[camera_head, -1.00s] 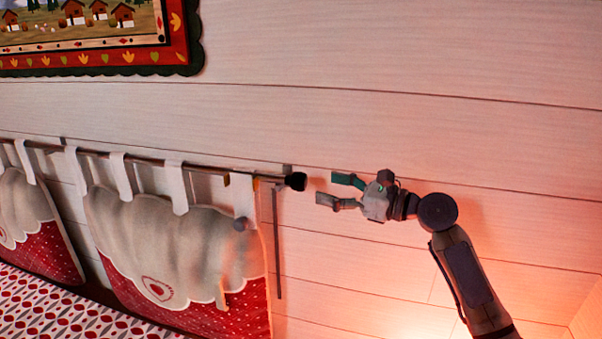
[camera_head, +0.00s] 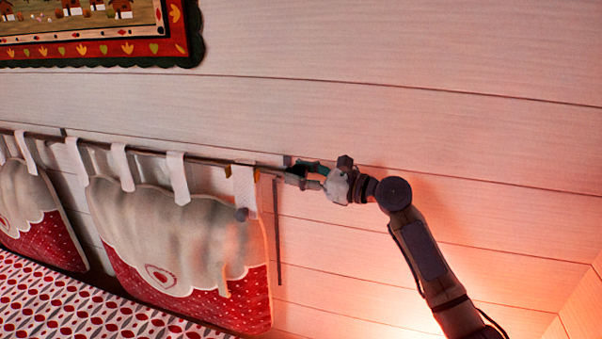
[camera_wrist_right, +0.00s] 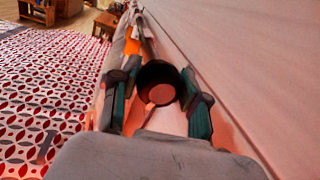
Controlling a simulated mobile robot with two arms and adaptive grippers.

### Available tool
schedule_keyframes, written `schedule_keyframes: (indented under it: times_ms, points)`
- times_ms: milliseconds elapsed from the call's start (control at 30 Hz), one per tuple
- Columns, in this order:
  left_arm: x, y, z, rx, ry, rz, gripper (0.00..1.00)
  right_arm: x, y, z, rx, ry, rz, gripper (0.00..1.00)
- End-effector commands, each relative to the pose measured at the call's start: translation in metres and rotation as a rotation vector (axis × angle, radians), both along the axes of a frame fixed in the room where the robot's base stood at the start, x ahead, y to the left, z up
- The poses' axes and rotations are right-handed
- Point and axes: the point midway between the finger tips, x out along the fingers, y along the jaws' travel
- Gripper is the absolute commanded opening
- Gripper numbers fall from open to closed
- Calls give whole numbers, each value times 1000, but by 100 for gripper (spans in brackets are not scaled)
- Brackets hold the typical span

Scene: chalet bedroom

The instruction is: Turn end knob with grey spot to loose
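The dark round end knob (camera_wrist_right: 149,74) sits on the near end of the curtain-style rod (camera_head: 219,161), which runs along the wall. A paler round spot (camera_wrist_right: 160,94) shows on its end face and looks reddish in this light. My right gripper (camera_head: 294,172) is at the rod's right end, its fingers on either side of the knob. In the right wrist view my right gripper (camera_wrist_right: 157,108) is open, with a small gap visible beside the knob, mainly on the left. The fingers mostly hide the knob in the head view. My left gripper is not in view.
Red and cream cushions (camera_head: 168,243) hang by white loops from the rod. A bed with a red patterned cover (camera_head: 62,307) lies below. The plank wall (camera_head: 420,110) runs close along the right arm. A framed picture (camera_head: 90,45) hangs above. Wooden furniture (camera_wrist_right: 50,12) stands far off.

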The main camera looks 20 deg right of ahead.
Motion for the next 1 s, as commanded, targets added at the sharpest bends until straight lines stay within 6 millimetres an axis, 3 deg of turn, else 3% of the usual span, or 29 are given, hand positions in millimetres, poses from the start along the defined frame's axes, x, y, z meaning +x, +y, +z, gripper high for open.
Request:
schedule_keyframes:
  times_ms: [33, 167, 567, 1000]
  points:
    - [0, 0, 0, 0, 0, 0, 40, 0, 0, 0, 0, 0, -1, 29]
    - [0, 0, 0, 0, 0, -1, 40, 0, 0, 0, 0, 0, -1, 10]
    - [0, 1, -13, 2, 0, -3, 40, 0, 0, -3, -49, -74, -1, 10]
    - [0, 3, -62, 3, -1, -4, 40, -1, 0, -7, -256, -384, -1, 10]
